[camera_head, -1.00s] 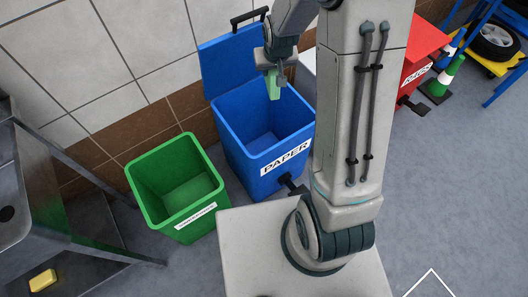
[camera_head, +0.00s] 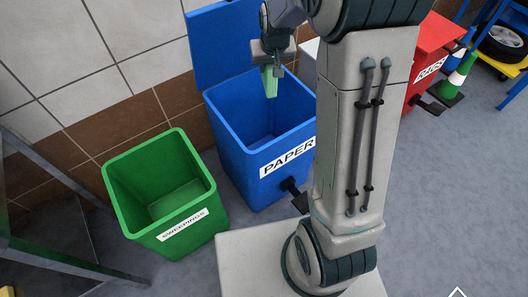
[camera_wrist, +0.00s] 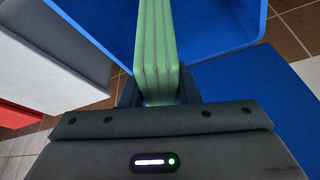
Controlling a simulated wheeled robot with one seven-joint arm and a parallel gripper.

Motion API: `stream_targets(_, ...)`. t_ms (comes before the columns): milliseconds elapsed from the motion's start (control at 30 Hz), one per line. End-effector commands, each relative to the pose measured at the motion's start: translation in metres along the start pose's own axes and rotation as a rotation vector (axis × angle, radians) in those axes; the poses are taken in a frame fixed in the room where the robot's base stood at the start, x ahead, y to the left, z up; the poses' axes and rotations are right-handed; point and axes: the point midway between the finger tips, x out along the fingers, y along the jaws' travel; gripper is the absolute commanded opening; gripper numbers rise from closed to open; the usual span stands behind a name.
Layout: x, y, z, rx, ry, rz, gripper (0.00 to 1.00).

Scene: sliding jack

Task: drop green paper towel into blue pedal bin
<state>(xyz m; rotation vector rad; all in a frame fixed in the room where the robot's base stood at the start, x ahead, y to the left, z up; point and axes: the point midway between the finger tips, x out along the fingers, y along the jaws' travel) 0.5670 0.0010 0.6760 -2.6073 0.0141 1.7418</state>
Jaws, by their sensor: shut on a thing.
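The green paper towel (camera_head: 269,82) is a folded, pale green pad hanging down from my gripper (camera_head: 270,68). My gripper is shut on it, and the pad's layered edge fills the space between the fingers in the wrist view (camera_wrist: 156,50). The blue pedal bin (camera_head: 241,152) has a white PAPER label, and its lid (camera_head: 222,45) stands open at the back. In the head view the towel shows over the bin's opening. In the wrist view the blue bin wall (camera_wrist: 215,22) lies beyond the towel. My arm hides the bin's right edge.
An open green bin (camera_head: 125,208) labelled SWEEPINGS stands left of the blue bin. A red bin (camera_head: 432,50) labelled RAGS is at the right. A green-and-white cone (camera_head: 455,77) and a wheel (camera_head: 500,42) are farther right. A metal frame (camera_head: 75,262) is at the left.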

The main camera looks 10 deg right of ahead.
Motion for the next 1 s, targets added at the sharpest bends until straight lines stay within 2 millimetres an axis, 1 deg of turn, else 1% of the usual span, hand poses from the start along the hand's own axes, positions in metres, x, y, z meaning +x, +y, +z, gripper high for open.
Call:
stream_targets(233,0.012,0.0,0.005,0.0,-0.001,0.0,0.07)
stream_targets(500,0.042,0.0,0.017,0.0,-0.001,0.0,0.07)
stream_targets(633,0.053,0.0,0.022,0.0,-0.001,0.0,0.07)
stream_targets(733,0.057,0.0,0.023,-0.001,-0.001,0.0,0.07)
stream_targets(967,0.056,0.0,0.023,-0.001,0.0,0.0,0.07)
stream_targets(1000,0.056,0.0,0.023,-0.001,0.0,0.0,0.31)
